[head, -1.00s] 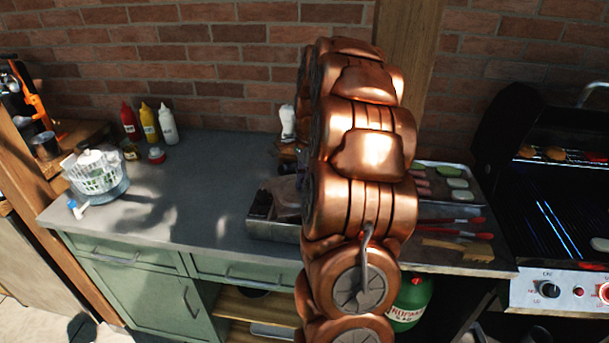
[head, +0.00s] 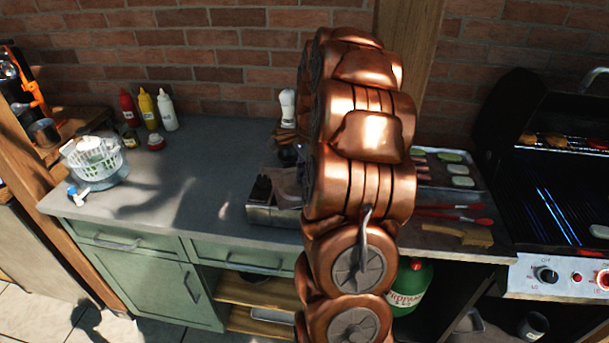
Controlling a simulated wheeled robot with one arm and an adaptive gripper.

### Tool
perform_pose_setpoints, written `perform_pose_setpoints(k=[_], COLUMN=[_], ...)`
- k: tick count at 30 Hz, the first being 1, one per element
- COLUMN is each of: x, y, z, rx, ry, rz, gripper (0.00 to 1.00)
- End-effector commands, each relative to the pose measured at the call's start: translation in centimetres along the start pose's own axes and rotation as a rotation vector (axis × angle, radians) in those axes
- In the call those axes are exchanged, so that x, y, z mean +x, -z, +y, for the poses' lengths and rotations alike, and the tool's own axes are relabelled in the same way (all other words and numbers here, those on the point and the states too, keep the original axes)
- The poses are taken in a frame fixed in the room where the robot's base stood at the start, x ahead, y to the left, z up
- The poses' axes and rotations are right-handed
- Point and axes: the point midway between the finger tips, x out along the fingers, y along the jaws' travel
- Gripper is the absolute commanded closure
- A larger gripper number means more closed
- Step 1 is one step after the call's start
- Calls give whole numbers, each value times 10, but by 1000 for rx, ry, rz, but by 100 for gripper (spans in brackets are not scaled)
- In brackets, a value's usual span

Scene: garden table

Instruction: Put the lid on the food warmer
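A low metal container (head: 275,213), which looks like the food warmer, stands on the grey counter left of my arm. Its right part is hidden behind my copper-coloured arm. A dark item (head: 261,189) and a brownish piece (head: 287,188) show at its top; I cannot tell what they are. I cannot make out a lid. My gripper is hidden behind my arm, so I cannot see whether it holds anything.
A salad spinner (head: 94,163) and sauce bottles (head: 147,110) stand at the left. A white-topped mill (head: 287,108) is behind the container. A food tray (head: 468,176), red-handled tools (head: 455,213) and a grill (head: 560,180) are at the right. The counter's middle-left is clear.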

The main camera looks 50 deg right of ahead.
Motion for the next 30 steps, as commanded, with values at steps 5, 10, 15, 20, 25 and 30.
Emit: perform_pose_setpoints(k=[5,10,15,20,25,30], x=[3,6,8,8,8,8], y=[0,1,1,1,1,1], z=[0,0,0,0,0,0], rx=[0,0,0,0,0,0], ry=[1,1,1,1,1,1], rz=[0,0,0,0,0,0], gripper=[100,100,100,61,45,45])
